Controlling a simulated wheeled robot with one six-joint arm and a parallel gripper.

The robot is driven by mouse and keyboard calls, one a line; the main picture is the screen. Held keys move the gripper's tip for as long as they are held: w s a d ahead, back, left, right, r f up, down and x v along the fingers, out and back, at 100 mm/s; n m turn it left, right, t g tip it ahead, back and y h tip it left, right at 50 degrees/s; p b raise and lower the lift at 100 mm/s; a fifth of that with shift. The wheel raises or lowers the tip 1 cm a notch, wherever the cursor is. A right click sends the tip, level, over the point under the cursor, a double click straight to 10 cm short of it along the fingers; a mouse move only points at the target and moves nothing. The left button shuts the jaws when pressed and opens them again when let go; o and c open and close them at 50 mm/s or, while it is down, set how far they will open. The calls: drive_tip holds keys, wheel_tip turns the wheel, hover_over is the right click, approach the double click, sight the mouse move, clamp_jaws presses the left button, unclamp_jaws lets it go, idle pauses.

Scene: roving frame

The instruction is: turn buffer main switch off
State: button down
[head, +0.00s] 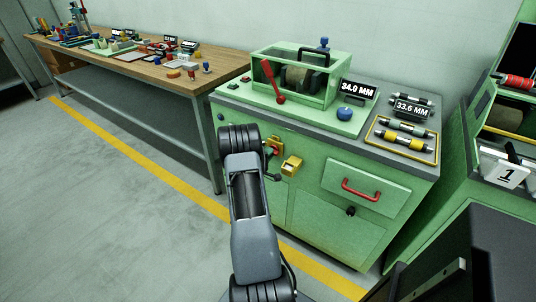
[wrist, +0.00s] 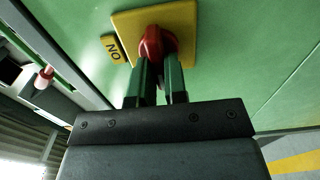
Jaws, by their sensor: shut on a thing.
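The switch's red knob (wrist: 157,43) sits on a square yellow plate (wrist: 182,22) on a green panel in the wrist view. A small yellow tag (wrist: 114,48) reading "ON", upside down, is beside the plate. My gripper (wrist: 158,72) is shut on the red knob, with one finger on each side; its tips partly cover the knob. In the head view my gripper (head: 272,150) is at the front of the green cabinet (head: 310,205), upper left, and my arm hides part of that area.
A yellow fitting (head: 292,165) sits just right of my gripper. A drawer with a red handle (head: 361,190) is farther right. A wooden bench (head: 150,65) is to the left. Grey floor (head: 110,200) is clear there.

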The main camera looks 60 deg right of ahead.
drive_tip(key=c, duration=1.1)
unclamp_jaws()
drive_tip(key=shift+c, duration=0.2)
drive_tip(key=a, duration=1.3)
drive_tip(key=shift+a+p, duration=0.4)
drive_tip(key=shift+w, duration=0.1)
